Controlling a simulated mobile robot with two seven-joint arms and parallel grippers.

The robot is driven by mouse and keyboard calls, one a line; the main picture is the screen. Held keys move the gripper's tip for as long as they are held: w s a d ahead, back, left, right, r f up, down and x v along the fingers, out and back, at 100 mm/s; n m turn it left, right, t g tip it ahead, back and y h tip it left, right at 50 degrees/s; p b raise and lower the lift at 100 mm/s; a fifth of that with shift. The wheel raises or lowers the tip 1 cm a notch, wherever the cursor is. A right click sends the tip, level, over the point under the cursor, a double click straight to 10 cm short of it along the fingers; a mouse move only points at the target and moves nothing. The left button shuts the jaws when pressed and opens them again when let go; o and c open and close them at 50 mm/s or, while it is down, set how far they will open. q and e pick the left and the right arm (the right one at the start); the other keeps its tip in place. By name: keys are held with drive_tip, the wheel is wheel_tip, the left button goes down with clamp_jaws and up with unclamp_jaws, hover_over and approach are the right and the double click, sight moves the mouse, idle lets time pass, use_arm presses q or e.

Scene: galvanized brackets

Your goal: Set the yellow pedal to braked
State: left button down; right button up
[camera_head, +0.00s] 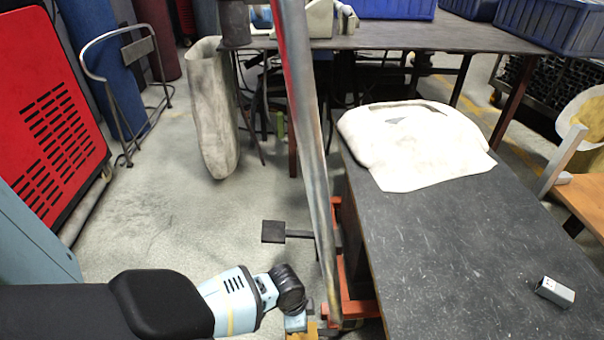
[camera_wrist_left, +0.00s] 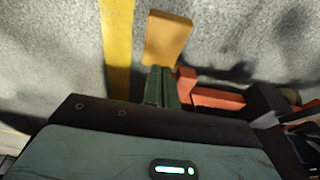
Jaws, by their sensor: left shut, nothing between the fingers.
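The yellow pedal (camera_wrist_left: 167,40) is a flat ochre plate at the top middle of the left wrist view. A small part of the yellow pedal (camera_head: 302,335) shows at the bottom edge of the head view, beside an orange frame (camera_head: 345,306). My left gripper (camera_wrist_left: 161,74) is shut and empty, its fingertips at the pedal's near edge. I cannot tell whether they touch it. In the head view my left gripper (camera_head: 296,322) is low by the pedal, partly hidden by its own wrist. My right gripper is not in view.
A dark pedal plate on a bar (camera_head: 274,231) sticks out left of a tall metal post (camera_head: 312,150). A dark table (camera_head: 440,260) stands right of the post, with a cloth (camera_head: 415,145) and a small metal bracket (camera_head: 555,291).

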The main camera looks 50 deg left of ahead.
sight(312, 332)
use_arm(q)
drive_tip(key=f, duration=0.1)
drive_tip(key=f+b, duration=0.1)
drive_tip(key=f, duration=0.1)
drive_tip(key=shift+s+a, duration=0.3)
drive_tip(key=shift+f, duration=0.1)
